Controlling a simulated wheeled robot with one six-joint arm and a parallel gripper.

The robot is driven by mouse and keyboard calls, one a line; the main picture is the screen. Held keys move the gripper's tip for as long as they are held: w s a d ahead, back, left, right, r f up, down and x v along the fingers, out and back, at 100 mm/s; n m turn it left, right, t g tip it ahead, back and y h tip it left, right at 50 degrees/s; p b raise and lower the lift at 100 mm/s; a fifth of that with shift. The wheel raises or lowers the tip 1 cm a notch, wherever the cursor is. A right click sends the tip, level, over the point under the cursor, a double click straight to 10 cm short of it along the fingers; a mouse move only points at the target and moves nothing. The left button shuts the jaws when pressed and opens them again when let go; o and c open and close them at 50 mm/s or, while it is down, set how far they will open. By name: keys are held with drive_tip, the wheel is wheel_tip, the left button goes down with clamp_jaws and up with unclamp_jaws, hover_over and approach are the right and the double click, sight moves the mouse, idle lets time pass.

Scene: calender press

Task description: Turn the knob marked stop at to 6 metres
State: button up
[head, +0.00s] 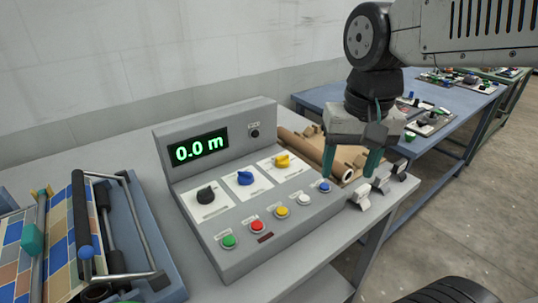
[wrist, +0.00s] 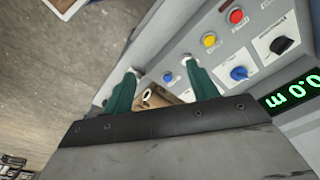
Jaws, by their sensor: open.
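The grey control panel (head: 290,232) has three knobs on white plates: a black knob (head: 205,194), a blue knob (head: 244,177) and a yellow knob (head: 282,160). Their labels are too small to read, so I cannot tell which is marked stop at. The display (head: 198,148) reads 0.0 m. My gripper (head: 350,165) is open and empty, above the panel's right end, to the right of all three knobs. In the wrist view the black knob (wrist: 283,44) and blue knob (wrist: 239,73) lie right of the green fingers (wrist: 159,68); the yellow knob is not visible there.
A row of green, red (head: 257,226), yellow, white and blue (head: 323,187) buttons lines the panel's front. Cardboard rolls (head: 325,155) lie behind the right end. White switches (head: 368,191) stand at the table's right edge. A roller device (head: 90,235) stands left.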

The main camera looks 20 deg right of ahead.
drive_tip(key=w+a+m, duration=0.1)
drive_tip(key=w+m, duration=0.5)
drive_tip(key=w, duration=0.7)
drive_tip(key=m+g, duration=0.1)
drive_tip(key=m, duration=0.4)
hover_over(282, 156)
wheel_tip(282, 156, down, 4)
drive_tip(key=shift+d+f, duration=0.1)
drive_tip(key=shift+f, duration=0.1)
drive_tip(key=shift+w+f, duration=0.1)
drive_tip(key=shift+f, duration=0.3)
wheel_tip(282, 156, down, 7)
drive_tip(key=shift+c, duration=0.2)
drive_tip(key=c, duration=0.9)
